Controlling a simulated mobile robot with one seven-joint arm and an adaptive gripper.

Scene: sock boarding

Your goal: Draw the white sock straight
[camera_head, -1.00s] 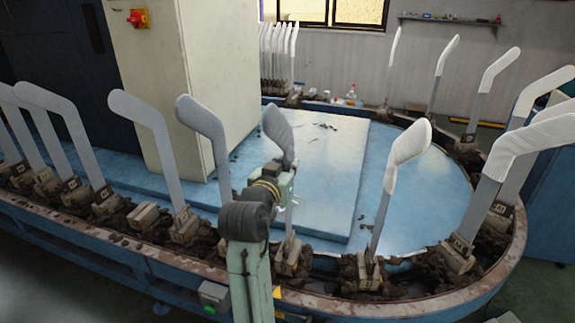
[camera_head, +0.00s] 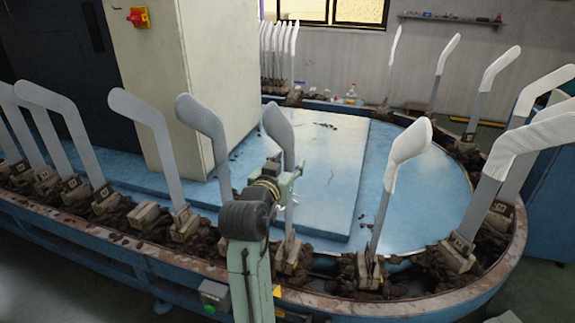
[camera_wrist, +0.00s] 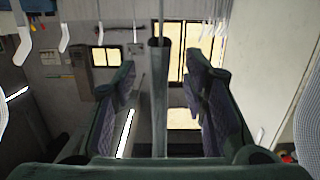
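The sock (camera_head: 278,124) sits over the top of the upright board in front of my arm. It looks greyish in the shade and fairly smooth. The bare shaft of its board shows below it. My gripper (camera_head: 290,184) is at this board, below the sock's foot part. In the wrist view, which is upside down, the sock (camera_wrist: 159,105) shows edge-on as a dark strip with its cuff edge near the top. My gripper's two fingers (camera_wrist: 160,88) stand open on either side of it, with a visible gap on both sides.
Another board with a white sock (camera_head: 408,155) stands to the right. Several more sock boards (camera_head: 137,108) line the track on both sides. The blue machine table (camera_head: 420,215) lies behind, with a pale cabinet (camera_head: 185,70) at the left.

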